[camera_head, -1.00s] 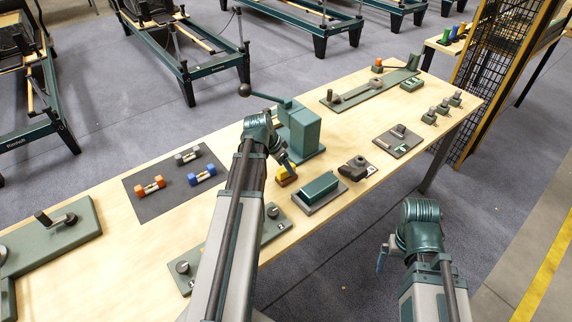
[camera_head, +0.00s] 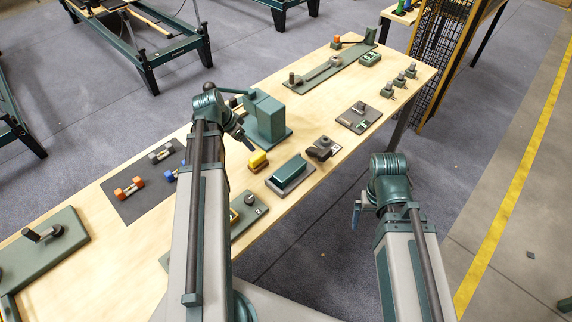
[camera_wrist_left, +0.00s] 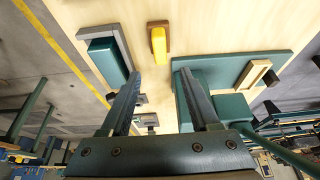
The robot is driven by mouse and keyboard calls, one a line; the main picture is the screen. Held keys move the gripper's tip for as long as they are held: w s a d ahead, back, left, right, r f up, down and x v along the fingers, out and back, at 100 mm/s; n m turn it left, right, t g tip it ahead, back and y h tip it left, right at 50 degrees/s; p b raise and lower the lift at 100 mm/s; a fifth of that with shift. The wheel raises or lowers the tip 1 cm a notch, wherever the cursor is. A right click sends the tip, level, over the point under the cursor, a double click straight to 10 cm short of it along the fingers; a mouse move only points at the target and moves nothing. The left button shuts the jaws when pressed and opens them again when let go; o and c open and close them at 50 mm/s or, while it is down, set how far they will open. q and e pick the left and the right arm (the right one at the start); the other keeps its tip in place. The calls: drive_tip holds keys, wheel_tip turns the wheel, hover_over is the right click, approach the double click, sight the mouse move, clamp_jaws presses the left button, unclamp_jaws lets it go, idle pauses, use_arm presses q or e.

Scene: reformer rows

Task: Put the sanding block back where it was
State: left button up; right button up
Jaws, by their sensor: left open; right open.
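A yellow block with a brown base (camera_head: 258,161), which looks like the sanding block, lies on the bare wooden table. It sits between a green machine and a green block on a grey tray. It also shows at the top of the left wrist view (camera_wrist_left: 158,42), with nothing gripping it. My left gripper (camera_head: 249,146) is open, just beside and apart from the yellow block; its two spread fingers show in the left wrist view (camera_wrist_left: 158,82) with empty space between them. My right gripper (camera_head: 356,214) is open and empty, off the table's front edge.
The green machine (camera_head: 265,118) stands close behind the block. The green block on its tray (camera_head: 289,172) and a dark clamp-like part (camera_head: 323,148) lie to the right. A dark mat (camera_head: 137,203) with dumbbells lies to the left. Some bare table (camera_head: 222,170) lies left of the block.

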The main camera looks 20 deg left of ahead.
use_arm(q)
drive_tip(key=s+d+g+y, duration=0.1)
drive_tip(key=s+d, duration=0.3)
drive_tip(key=d, duration=0.6)
drive_tip(key=s+d+f+g+y, duration=0.1)
drive_tip(key=s+d, duration=0.3)
drive_tip(key=d, duration=0.7)
drive_tip(key=s+d+g+y, duration=0.1)
drive_tip(key=s+d, duration=0.3)
drive_tip(key=d, duration=0.7)
drive_tip(key=shift+s+d+f+n+g, duration=0.15)
drive_tip(key=shift+f+n+g, duration=0.15)
drive_tip(key=shift+g, duration=0.5)
